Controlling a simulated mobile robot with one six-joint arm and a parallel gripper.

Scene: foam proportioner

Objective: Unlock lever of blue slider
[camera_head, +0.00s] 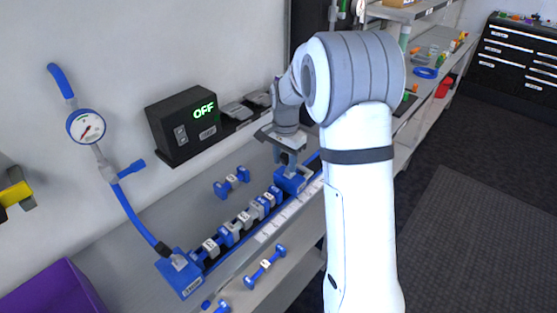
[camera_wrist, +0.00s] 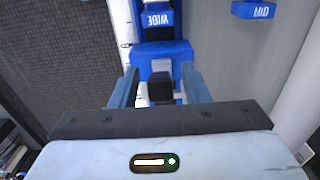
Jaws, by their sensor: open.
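The blue slider (camera_head: 290,179) sits at the far right end of the rail in the head view. In the wrist view the blue slider (camera_wrist: 160,55) lies just beyond my fingertips, with a small grey tab and a dark lever (camera_wrist: 160,88) on it. My gripper (camera_head: 287,158) is above the slider in the head view. In the wrist view my gripper (camera_wrist: 160,82) is open, with one finger on each side of the dark lever. A gap shows between lever and fingers. I cannot tell whether the lever is locked.
A row of blue and grey blocks (camera_head: 240,222) runs along the rail. A blue end block (camera_head: 180,272) with a hose and gauge (camera_head: 86,126) stands at the near end. A black box reading OFF (camera_head: 185,125) is behind. Loose dumbbell-shaped pieces (camera_head: 264,267) lie beside the rail.

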